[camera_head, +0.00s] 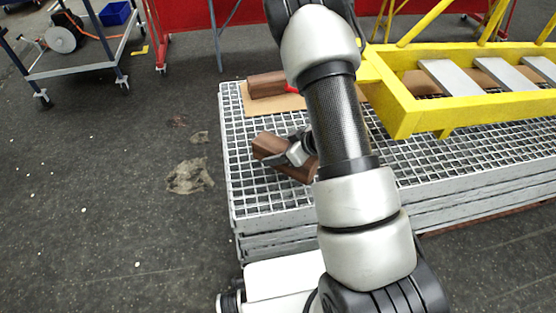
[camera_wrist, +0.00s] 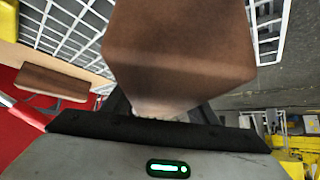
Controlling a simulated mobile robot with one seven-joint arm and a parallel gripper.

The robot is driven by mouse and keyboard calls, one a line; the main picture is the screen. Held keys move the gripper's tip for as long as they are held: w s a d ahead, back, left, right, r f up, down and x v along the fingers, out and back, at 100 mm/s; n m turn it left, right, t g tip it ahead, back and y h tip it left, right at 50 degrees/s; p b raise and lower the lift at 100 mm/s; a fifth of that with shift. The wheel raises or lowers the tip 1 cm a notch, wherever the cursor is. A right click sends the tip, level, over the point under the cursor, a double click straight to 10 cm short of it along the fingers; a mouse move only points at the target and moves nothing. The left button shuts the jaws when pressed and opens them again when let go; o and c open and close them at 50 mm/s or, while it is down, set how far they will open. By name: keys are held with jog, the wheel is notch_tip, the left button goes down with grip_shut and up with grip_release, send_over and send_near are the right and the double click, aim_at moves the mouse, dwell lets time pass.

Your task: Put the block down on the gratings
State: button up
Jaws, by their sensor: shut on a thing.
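A brown wooden block (camera_head: 268,146) is in my gripper (camera_head: 299,149), over the front left part of the gratings (camera_head: 245,190). My gripper is shut on this block, and the arm hides part of both. In the wrist view the block (camera_wrist: 180,45) fills the upper middle and hides the fingertips. The gratings (camera_wrist: 68,28) show behind it. I cannot tell whether the block touches the gratings or hangs just above them.
A yellow ladder-like boom (camera_head: 405,112) lies across the right side. A cart (camera_head: 85,65) stands on the floor at the upper left. Grating around the held block is clear.

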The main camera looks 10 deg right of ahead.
jog(key=shift+f+b, duration=0.7)
jog(key=shift+f, duration=1.35)
jog(key=shift+f, duration=0.2)
jog(key=o, duration=1.5)
jog(key=shift+o, duration=0.2)
jog(key=shift+r, duration=0.1)
